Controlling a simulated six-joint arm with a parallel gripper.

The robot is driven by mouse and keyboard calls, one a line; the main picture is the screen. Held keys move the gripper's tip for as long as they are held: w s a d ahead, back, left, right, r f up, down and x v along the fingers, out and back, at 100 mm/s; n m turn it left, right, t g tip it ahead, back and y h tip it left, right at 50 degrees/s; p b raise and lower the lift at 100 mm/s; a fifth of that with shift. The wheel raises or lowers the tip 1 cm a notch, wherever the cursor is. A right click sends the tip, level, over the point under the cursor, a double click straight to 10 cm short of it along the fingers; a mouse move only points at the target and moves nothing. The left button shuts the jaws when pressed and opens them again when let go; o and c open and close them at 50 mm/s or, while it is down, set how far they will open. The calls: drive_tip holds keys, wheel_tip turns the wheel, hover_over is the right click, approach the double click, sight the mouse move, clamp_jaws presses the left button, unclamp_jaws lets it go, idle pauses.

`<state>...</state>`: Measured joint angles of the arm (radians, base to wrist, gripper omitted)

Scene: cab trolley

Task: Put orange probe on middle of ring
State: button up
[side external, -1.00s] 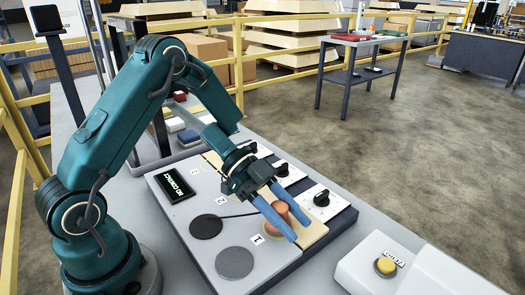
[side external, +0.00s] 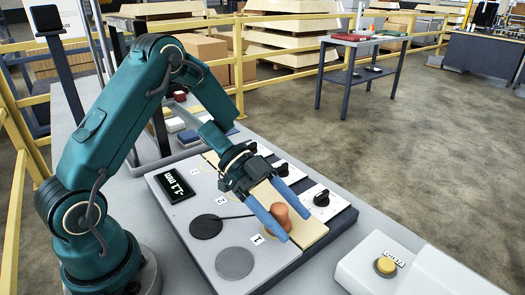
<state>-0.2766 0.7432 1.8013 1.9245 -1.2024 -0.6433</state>
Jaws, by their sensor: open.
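The orange probe (side external: 280,213) stands on the beige strip (side external: 312,235) along the right part of the grey panel. My gripper (side external: 296,226) has two blue fingers, open, one on each side of the probe. A gap shows between the probe and the right finger; the left finger hides part of the probe's base, so I cannot tell whether it touches. A dark cable runs to the probe's area. I cannot make out the ring clearly under the probe. The panel's display (side external: 176,186) reads "-1.1 mm".
Two round pads, one black (side external: 206,227) and one grey (side external: 235,262), lie on the panel beside labels 1 to 3. Black knobs (side external: 321,198) line its right edge. A white box with a yellow button (side external: 386,266) stands at the lower right.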

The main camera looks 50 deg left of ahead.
drive_tip(key=v, duration=1)
drive_tip(key=shift+a+r, duration=0.1)
drive_tip(key=shift+a, duration=0.1)
drive_tip(key=shift+w+a+r, duration=0.1)
drive_tip(key=shift+w+r, duration=0.05)
drive_tip(key=shift+w, duration=0.05)
drive_tip(key=w+r+n+t+y, duration=0.3)
drive_tip(key=w+r+t+y, duration=0.2)
drive_tip(key=w+r+t, duration=0.5)
drive_tip(key=a+r+n+t+y, duration=0.2)
drive_tip(key=a+r+n+y, duration=0.2)
drive_tip(key=n+y, duration=0.3)
drive_tip(key=s+d+f+n+g, duration=0.2)
drive_tip(key=s+f+g, duration=0.1)
drive_tip(key=s, duration=0.4)
drive_tip(key=s+d+f+n+g, duration=0.1)
drive_tip(key=s+d+f+g, duration=0.2)
drive_tip(key=s, duration=0.4)
drive_tip(key=s+d+f+n+g, duration=0.2)
drive_tip(key=s+f+g, duration=0.1)
drive_tip(key=s, duration=0.5)
drive_tip(key=shift+d+n, duration=0.3)
